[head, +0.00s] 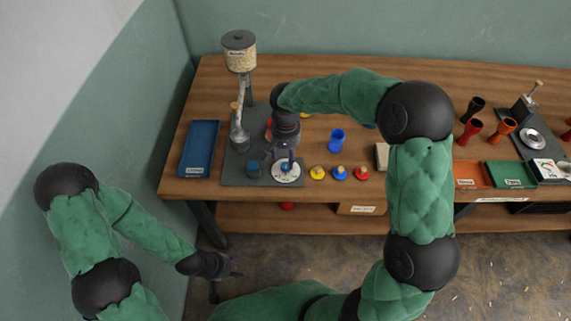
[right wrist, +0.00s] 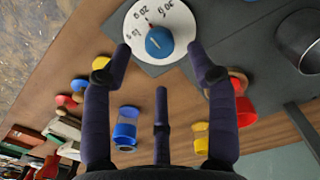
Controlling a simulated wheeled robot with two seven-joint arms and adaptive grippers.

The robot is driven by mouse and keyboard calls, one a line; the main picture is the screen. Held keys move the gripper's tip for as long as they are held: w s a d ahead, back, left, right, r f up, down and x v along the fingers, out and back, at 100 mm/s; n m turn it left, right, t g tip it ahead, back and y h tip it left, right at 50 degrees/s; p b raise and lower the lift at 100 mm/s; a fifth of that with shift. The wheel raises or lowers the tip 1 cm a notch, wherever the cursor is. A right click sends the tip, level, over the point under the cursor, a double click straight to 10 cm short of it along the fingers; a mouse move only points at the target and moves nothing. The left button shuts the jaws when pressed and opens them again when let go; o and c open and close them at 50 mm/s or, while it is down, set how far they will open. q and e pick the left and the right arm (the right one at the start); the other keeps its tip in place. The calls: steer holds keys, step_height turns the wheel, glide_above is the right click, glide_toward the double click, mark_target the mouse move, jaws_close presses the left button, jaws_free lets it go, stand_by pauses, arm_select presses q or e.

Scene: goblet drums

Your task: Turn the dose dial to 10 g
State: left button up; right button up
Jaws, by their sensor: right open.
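The dose dial is a white disc (head: 286,174) with a blue knob (right wrist: 158,42) at its centre, on the front right of the dark grey base plate (head: 232,178). In the right wrist view the white disc (right wrist: 145,20) shows printed marks, among them 20 g and 30 g. My left gripper (head: 235,267) hangs open and empty in front of the bench.
A grain hopper (head: 240,58) stands on a post behind the dial. A blue tray (head: 200,145) lies to the left. My right arm hides part of the bench.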

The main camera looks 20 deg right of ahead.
mark_target(286, 165)
steer(key=shift+f+b, duration=0.6)
steer(key=shift+f, duration=1.75)
steer(key=c, duration=1.1)
